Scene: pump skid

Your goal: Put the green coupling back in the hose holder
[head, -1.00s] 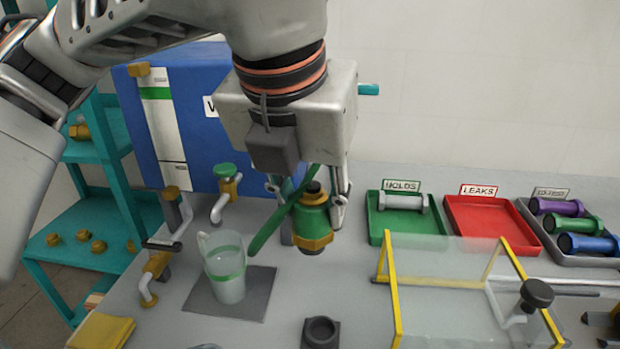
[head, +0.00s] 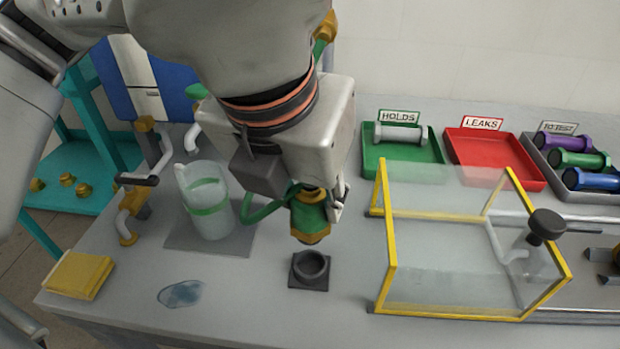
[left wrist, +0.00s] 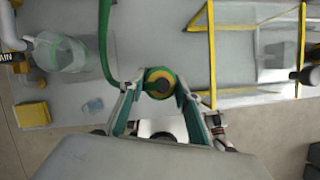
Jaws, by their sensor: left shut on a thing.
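The green coupling (head: 309,217) with its brass end ring hangs upright in my left gripper (head: 338,205), which is shut on it. In the left wrist view the coupling (left wrist: 160,82) sits between the two fingers, its round end facing the camera. A green hose (head: 262,211) runs from it to the left. The hose holder (head: 311,272), a dark round cup on a square base, stands on the bench just below the coupling, with a gap between them. In the left wrist view the holder is hidden. My right gripper does not show.
A clear jug (head: 206,205) with a green band stands on a grey mat (head: 240,243) at left. A yellow-framed clear guard (head: 388,250) stands close on the right. A puddle (head: 180,293) and a yellow cloth (head: 77,275) lie at front left. Trays line the back.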

